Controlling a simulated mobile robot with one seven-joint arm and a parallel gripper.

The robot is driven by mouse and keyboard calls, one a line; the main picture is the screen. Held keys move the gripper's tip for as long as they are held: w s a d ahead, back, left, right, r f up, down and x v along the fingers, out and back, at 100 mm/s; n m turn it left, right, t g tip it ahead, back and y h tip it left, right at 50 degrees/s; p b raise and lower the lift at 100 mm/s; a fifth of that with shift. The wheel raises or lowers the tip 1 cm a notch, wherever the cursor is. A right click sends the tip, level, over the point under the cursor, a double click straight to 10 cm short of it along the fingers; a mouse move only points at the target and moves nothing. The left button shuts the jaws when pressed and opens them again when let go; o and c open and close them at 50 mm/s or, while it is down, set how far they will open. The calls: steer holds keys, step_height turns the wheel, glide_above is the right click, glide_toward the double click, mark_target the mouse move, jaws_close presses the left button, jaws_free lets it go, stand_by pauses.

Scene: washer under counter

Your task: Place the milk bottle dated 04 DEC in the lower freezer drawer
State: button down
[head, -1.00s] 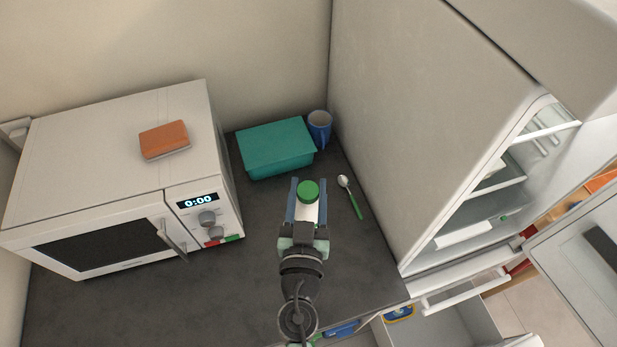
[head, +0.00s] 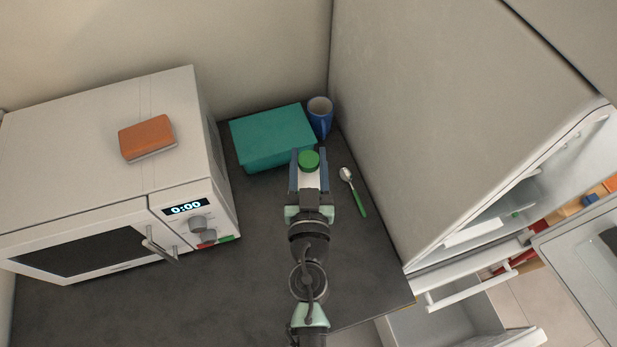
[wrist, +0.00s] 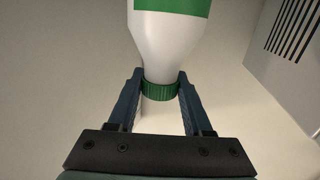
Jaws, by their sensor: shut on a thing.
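My gripper (head: 309,172) is shut on a white milk bottle with a green cap (head: 308,160), held over the dark counter. The wrist view shows the fingers (wrist: 160,100) on either side of the bottle's green cap (wrist: 160,90), with the white bottle body (wrist: 167,40) and a green label beyond. No date is readable. At the lower right, below the open fridge, a drawer with a bar handle (head: 470,285) shows. Beneath it a lower drawer (head: 440,322) is pulled open; only part of its inside is visible.
A white microwave (head: 90,215) with an orange sponge (head: 147,137) stands left. A teal box (head: 272,135), blue mug (head: 320,115) and green-handled spoon (head: 354,190) lie near my gripper. The fridge side (head: 420,130) rises right; its open door (head: 590,250) sticks out.

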mark_target(309, 184)
steer(key=shift+w+f+b, duration=0.1)
steer(key=shift+f+b, duration=1.65)
steer(key=shift+f, duration=0.15)
steer(key=shift+f, duration=0.2)
steer(key=shift+c, duration=1.6)
jaws_free()
